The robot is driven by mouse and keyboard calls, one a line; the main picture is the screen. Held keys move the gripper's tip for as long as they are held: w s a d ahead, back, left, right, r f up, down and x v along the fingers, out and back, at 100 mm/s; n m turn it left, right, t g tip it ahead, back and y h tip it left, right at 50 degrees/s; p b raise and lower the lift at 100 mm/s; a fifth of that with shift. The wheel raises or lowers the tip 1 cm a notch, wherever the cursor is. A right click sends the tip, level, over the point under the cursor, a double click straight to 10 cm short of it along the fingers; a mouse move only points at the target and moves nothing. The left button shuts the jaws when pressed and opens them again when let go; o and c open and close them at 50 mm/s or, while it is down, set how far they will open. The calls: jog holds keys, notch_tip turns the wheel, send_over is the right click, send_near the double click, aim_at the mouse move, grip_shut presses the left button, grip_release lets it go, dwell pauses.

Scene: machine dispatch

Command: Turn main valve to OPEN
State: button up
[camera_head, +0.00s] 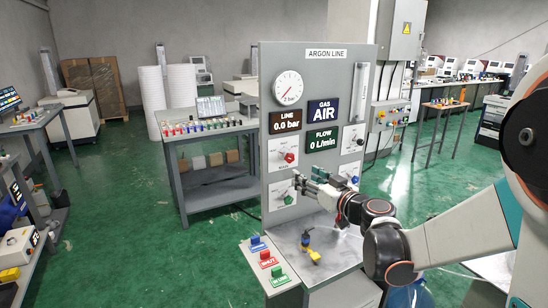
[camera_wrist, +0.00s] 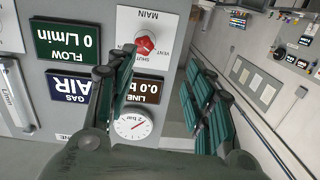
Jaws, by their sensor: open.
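The main valve is a red knob (camera_head: 289,157) on a white plate at the left of the grey ARGON LINE panel (camera_head: 330,57), under the LINE display. In the wrist view, which is upside down, the red knob (camera_wrist: 146,44) shows above the fingers, with MAIN, VENT and SHUT printed around it. The knob's exact pointing is too small to tell. My gripper (camera_head: 302,184) is in front of the panel, below and right of the red knob. In the wrist view my gripper (camera_wrist: 165,65) has its fingers spread wide with nothing between them. It appears apart from the knob.
The LINE display (camera_head: 285,121) reads 0.0 bar, the GAS display (camera_head: 323,110) AIR, and FLOW (camera_head: 321,140) 0 L/min. A green knob (camera_head: 288,198) sits below the main valve.

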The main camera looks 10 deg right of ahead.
aim_at(291, 160)
jog(key=shift+t, duration=0.4)
jog(key=b+x, duration=0.1)
jog(key=x, duration=0.3)
jog(key=d+x, duration=0.1)
jog(key=x, duration=0.4)
jog(key=d+b+x, duration=0.1)
jog(key=x, duration=0.4)
jog(key=shift+w+d+f+b, duration=0.15)
jog(key=shift+w+b, duration=0.2)
jog(key=shift+w, duration=0.3)
jog(key=shift+c, duration=0.6)
jog(key=c, duration=1)
